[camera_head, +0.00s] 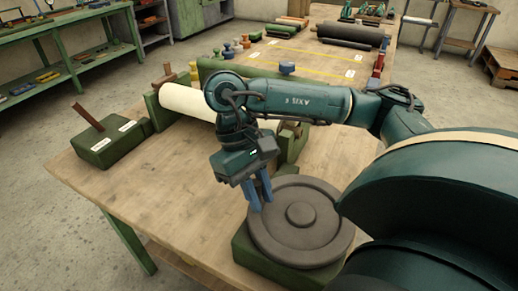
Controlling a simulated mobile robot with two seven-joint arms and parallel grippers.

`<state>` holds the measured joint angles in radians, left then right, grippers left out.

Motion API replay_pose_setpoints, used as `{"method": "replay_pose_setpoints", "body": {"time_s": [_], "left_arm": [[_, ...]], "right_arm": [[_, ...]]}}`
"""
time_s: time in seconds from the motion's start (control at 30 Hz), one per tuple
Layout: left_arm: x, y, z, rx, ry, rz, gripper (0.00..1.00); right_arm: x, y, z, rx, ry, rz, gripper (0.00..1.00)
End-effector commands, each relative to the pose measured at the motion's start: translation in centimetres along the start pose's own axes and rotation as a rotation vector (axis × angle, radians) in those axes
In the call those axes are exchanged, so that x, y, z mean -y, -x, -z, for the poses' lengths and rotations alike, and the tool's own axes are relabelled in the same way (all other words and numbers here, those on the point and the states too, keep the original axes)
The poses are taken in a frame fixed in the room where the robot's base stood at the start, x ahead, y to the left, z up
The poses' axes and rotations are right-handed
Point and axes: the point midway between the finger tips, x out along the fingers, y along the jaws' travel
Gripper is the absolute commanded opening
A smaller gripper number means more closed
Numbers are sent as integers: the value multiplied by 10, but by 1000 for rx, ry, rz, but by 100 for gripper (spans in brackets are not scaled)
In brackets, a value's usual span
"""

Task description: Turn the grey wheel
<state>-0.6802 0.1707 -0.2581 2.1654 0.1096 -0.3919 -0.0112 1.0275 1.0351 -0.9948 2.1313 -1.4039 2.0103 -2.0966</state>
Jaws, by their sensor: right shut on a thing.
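The grey wheel (300,222) lies flat on a green base block (265,259) near the front of the wooden table. It is round, with a rim and a raised hub. My right gripper (261,198) reaches down at the wheel's left back edge. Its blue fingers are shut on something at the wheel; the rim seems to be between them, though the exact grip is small. My right arm comes in from the right and passes above the table. My left gripper is not in view.
A cream roll (190,103) rests in a green stand behind my gripper. A green block with a brown lever (88,117) stands at the table's left. Dark rolls (350,33) lie at the back. The bare tabletop (160,190) left of the wheel is clear.

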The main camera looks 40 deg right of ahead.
Motion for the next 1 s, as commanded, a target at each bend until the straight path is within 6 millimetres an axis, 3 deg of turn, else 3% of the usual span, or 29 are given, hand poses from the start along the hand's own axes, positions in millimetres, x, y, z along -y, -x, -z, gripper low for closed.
{"method": "replay_pose_setpoints", "body": {"time_s": [0.07, 0.1, 0.33, 0.67, 1.0], "left_arm": [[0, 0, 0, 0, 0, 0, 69], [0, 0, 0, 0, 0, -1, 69], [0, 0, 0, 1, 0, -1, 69], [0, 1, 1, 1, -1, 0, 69], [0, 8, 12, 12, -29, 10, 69]], "right_arm": [[0, -1, 0, 1, -1, 0, 0], [0, -1, 0, 1, -1, 0, 21], [0, 0, 0, 1, -1, 0, 40], [0, 5, 0, -2, -1, 0, 40], [0, 60, -1, -6, -2, 0, 40]]}}
